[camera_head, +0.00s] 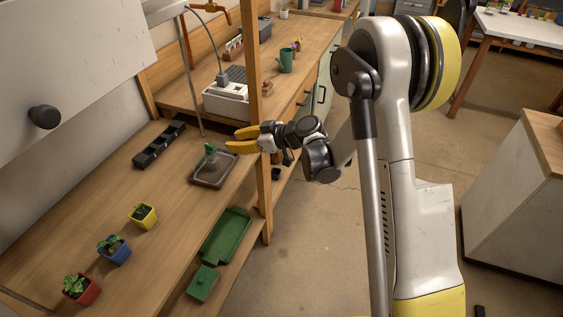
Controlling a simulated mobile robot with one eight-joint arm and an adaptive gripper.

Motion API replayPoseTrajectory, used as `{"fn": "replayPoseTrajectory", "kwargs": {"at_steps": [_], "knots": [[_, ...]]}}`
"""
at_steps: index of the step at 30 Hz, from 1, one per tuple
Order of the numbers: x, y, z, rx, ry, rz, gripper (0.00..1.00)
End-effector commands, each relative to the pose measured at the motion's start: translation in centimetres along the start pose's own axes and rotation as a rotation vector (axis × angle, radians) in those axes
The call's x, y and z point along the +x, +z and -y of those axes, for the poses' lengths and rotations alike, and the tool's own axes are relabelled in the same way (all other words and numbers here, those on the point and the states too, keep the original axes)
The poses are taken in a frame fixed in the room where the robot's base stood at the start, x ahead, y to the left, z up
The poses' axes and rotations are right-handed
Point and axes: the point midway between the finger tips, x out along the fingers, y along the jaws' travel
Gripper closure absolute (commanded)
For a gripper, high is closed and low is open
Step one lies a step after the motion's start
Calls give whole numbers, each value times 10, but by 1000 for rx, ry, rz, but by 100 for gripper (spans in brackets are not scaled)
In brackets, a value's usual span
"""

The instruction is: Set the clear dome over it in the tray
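A dark shallow tray (198,181) lies on the wooden bench, left of my gripper. A small green item (210,150), perhaps a plant, shows at the tray's back edge. A pale, see-through patch shows over the tray; I cannot tell whether it is the clear dome. My gripper (231,140) has yellow fingers pointing left, just right of the tray's back corner. The fingers are spread apart with a gap between them, and I see nothing gripped. The dome's outline is not clear anywhere in view.
Potted plants in yellow (143,216), blue (114,250) and red (82,289) pots stand at the front left. A black divided holder (159,145) lies behind. A wooden post (256,60) rises close to my gripper. A green tray (226,236) sits at the lower right.

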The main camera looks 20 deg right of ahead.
Motion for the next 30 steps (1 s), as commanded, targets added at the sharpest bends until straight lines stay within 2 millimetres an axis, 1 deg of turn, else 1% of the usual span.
{"fn": "replayPoseTrajectory", "kwargs": {"at_steps": [2,5,8,9,11,12,14,15,17,18,19,21,24,27,30], "knots": [[-6,-7,4,17,5,21,71],[-25,-21,14,67,26,82,71],[-56,-37,31,140,70,171,71],[-70,-42,39,173,94,208,71],[-93,-47,52,220,135,261,71],[-109,-49,61,250,164,294,71],[-133,-50,75,295,212,339,71],[-149,-49,85,322,246,366,71],[-173,-46,99,363,301,403,71],[-190,-43,109,390,340,425,71],[-202,-40,116,408,370,440,71],[-230,-31,131,450,442,469,71],[-265,-16,150,497,541,495,71],[-291,-1,162,533,623,507,71],[-308,9,170,556,679,509,71]]}}
